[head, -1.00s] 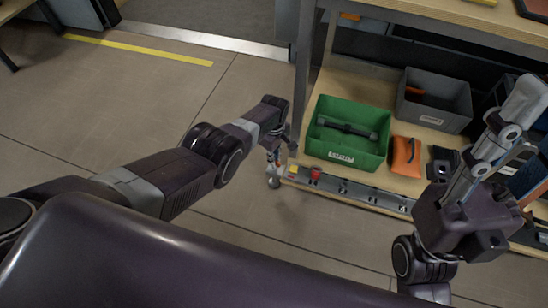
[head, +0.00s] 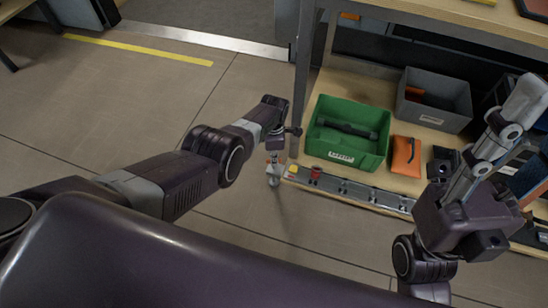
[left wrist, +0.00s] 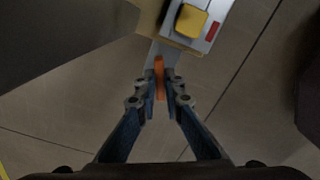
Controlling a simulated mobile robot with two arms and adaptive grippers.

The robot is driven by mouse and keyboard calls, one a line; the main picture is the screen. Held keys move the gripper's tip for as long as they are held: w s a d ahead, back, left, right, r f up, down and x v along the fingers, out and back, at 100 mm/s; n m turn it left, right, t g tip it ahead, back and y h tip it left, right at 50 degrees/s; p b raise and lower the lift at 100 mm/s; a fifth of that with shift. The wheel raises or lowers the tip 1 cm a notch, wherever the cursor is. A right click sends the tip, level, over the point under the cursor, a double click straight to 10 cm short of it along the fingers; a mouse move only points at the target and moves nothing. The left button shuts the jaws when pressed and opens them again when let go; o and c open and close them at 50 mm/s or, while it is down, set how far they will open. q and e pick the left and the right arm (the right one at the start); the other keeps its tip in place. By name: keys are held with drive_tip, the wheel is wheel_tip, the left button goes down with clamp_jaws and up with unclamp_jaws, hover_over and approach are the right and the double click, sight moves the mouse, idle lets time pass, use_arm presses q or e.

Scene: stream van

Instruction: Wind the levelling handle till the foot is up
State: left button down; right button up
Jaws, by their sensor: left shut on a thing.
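The levelling handle (left wrist: 159,78) is a narrow orange bar in the left wrist view. My left gripper (left wrist: 160,88) is shut on it, with one blue-grey finger on each side. In the head view my left gripper (head: 275,155) points down at the left end of the bench's low front rail, and the handle is mostly hidden there. The grey foot (head: 273,182) shows just below the gripper; its gap to the floor cannot be told. My right gripper (head: 490,150) is at the right, pointing up, seen edge-on and away from the handle.
A yellow button (left wrist: 191,20) sits on the rail beside the handle. A red knob (head: 315,173) is further right along it. The shelf holds a green crate (head: 345,158), a grey bin (head: 435,118) and an orange pouch (head: 406,157). The floor left of the bench is clear.

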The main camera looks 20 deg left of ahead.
use_arm(q)
drive_tip(key=shift+a+n, duration=0.1)
drive_tip(key=shift+n, duration=0.2)
drive_tip(key=c, duration=2)
unclamp_jaws()
drive_tip(key=shift+c, duration=0.2)
drive_tip(key=shift+r, duration=1.5)
wheel_tip(320, 180, up, 9)
